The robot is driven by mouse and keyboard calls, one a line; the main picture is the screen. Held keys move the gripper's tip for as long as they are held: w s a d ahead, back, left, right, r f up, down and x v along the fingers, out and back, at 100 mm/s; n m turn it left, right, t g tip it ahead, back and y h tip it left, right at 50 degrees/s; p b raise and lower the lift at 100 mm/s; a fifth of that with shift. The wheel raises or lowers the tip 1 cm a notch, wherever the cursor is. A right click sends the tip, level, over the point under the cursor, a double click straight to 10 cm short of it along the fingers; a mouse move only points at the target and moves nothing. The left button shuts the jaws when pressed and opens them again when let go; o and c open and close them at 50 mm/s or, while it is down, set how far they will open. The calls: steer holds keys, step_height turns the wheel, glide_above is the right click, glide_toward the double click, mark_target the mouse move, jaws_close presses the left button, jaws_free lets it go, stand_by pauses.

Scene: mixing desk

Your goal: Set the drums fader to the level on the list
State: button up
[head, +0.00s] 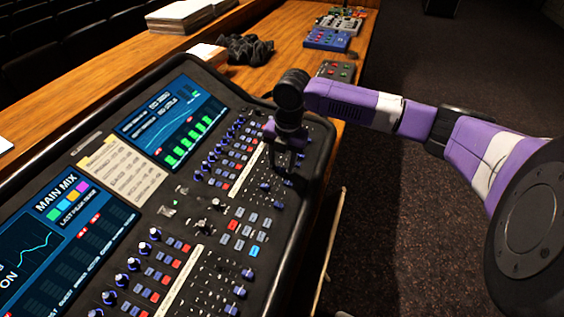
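The mixing desk (185,206) fills the left half of the head view, with knobs, coloured buttons and two banks of faders. A paper list (124,168) is taped between the two screens; its writing is too small to read. Fader caps show in the far bank (265,186) and the near bank (240,291). White label strips run beside the banks, but I cannot read which fader is drums. My gripper (289,172) points down over the far bank. Its fingertips are dark and small against the desk, so neither their opening nor contact with a cap is clear.
Small coloured pedal boxes (327,39), a dark bunched cloth (246,50) and stacked papers (187,14) lie on the wooden counter (285,28) behind the desk. A small box with buttons (336,70) sits near my arm. Carpeted floor (400,240) is open at right.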

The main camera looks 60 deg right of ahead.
mark_target(284, 168)
steer(key=shift+r, duration=0.1)
step_height(284, 168, up, 8)
steer(key=b, duration=0.1)
steer(key=shift+s+f, duration=0.2)
steer(key=shift+s, duration=0.2)
stand_by(0.4)
